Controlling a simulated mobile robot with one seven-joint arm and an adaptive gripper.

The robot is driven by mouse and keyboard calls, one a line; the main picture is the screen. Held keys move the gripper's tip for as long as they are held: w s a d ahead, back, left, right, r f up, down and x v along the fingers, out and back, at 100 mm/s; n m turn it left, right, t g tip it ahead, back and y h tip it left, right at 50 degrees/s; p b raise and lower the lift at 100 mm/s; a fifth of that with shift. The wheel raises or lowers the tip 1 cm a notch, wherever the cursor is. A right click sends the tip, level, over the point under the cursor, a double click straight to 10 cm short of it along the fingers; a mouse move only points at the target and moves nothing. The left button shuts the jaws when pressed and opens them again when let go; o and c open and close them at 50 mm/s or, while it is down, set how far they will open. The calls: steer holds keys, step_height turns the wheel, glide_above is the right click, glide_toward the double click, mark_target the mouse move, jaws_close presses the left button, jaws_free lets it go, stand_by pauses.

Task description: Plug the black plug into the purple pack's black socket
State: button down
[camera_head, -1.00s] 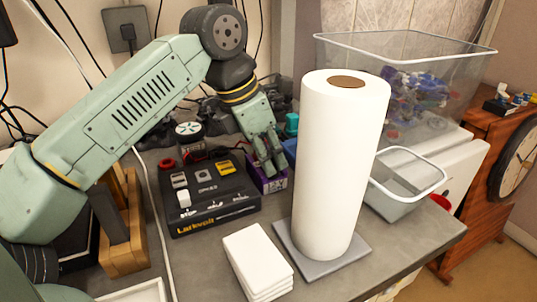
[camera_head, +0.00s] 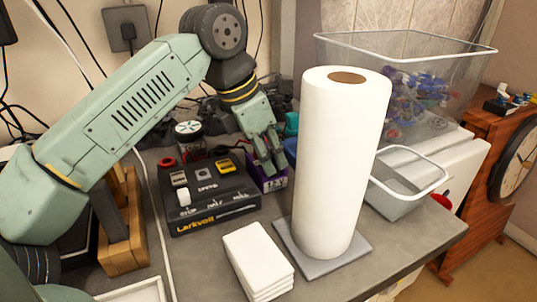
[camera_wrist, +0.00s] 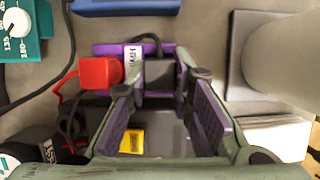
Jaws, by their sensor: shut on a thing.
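The purple pack (camera_head: 273,184) stands on the bench beside the black charger box, just under my gripper (camera_head: 268,166), which points down at it. In the wrist view, the pack (camera_wrist: 107,49) lies partly hidden behind my fingers. My gripper (camera_wrist: 160,79) is shut on the black plug (camera_wrist: 159,74), whose dark cable loops up from it over the pack. The plug appears over the pack's right part. The black socket is hidden, so I cannot tell whether the plug touches or sits in it. A red connector (camera_wrist: 99,72) is at the pack's left part.
The black charger box (camera_head: 212,204) is left of the pack. A tall paper roll (camera_head: 340,170) stands close on the right. White tiles (camera_head: 257,258) lie in front. A blue object (camera_wrist: 125,6) and a teal device (camera_wrist: 22,45) are near in the wrist view.

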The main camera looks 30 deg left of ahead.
steer(key=shift+f, duration=0.3)
steer(key=c, duration=1.3)
jaws_free()
steer(key=shift+c, duration=0.2)
steer(key=shift+r, duration=0.1)
steer(key=v, duration=1.2)
steer(key=shift+w, duration=0.1)
